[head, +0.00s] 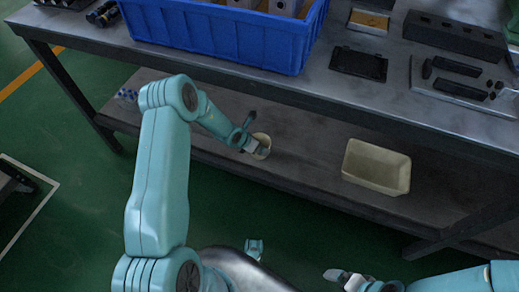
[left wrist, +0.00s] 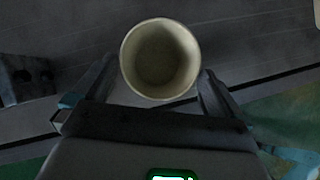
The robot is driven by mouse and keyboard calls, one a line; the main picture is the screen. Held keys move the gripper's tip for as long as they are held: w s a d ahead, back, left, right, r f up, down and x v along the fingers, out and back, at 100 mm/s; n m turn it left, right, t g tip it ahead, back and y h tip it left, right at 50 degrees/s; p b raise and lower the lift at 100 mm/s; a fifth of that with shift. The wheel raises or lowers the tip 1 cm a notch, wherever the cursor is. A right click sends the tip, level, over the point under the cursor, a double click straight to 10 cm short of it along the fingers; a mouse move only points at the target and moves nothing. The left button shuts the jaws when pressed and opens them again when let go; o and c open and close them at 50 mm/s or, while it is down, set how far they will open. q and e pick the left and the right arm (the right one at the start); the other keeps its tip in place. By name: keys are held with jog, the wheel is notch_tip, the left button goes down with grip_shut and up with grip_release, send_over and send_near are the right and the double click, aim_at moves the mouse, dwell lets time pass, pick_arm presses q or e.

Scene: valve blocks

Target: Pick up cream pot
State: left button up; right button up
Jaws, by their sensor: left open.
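The cream pot (head: 265,143) stands on the lower shelf of the bench, partly hidden by my left gripper (head: 247,143). In the left wrist view the pot (left wrist: 160,58) shows as a round, open-topped, empty-looking vessel. My left gripper (left wrist: 157,80) is open, with one finger on each side of the pot; I cannot tell whether either finger touches it. My right gripper (head: 338,277) is low in the head view, away from the pot, and its jaw opening is unclear.
A cream rectangular bin (head: 376,168) stands on the lower shelf (head: 312,160) to the right. A grey block with holes (left wrist: 25,78) is left in the wrist view.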

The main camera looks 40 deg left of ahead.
aim_at(265, 145)
pick_arm(q)
jog(key=x, duration=0.5)
jog(key=shift+w+r, duration=0.2)
jog(key=shift+w, duration=0.15)
jog(key=c, duration=0.7)
jog(key=shift+r, duration=0.15)
